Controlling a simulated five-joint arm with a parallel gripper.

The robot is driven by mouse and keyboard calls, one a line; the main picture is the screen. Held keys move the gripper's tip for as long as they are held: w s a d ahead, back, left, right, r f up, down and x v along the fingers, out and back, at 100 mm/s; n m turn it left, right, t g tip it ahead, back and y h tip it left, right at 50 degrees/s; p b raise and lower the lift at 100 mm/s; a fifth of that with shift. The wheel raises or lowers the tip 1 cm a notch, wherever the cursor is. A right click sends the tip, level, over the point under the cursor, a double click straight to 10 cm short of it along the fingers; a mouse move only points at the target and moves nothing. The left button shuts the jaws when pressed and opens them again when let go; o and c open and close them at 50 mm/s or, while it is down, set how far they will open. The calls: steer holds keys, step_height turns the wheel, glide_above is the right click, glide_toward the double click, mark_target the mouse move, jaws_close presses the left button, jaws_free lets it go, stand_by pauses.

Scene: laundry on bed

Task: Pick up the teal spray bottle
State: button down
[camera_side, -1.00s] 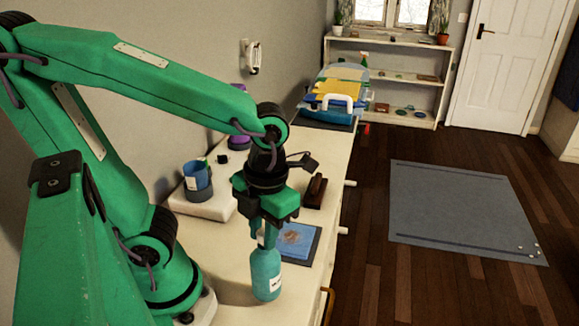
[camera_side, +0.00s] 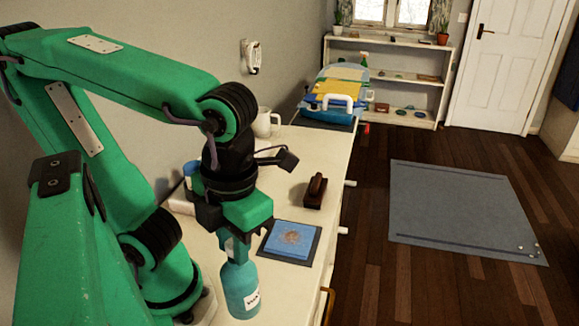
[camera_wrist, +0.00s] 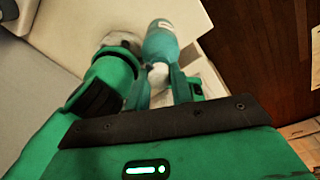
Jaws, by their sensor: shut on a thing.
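The teal spray bottle (camera_side: 241,288) hangs below my gripper (camera_side: 232,244) at the front of the white dresser top in the side view. It has a pale label low on its side and tilts slightly. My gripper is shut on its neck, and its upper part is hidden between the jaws. In the wrist view the bottle (camera_wrist: 160,43) shows beyond the fingertips (camera_wrist: 158,80), with its white neck between the fingers. I cannot tell exactly how far its base is above the dresser top.
A blue sponge-like block on a dark tray (camera_side: 311,246) lies right of the bottle. A dark brown brush (camera_side: 316,190) stands behind it. The dresser's right edge drops to the floor.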

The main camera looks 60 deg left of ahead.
steer(key=shift+s+d+r, duration=0.8)
steer(key=shift+s+d, duration=0.05)
steer(key=shift+s, duration=0.2)
steer(key=shift+w, duration=0.15)
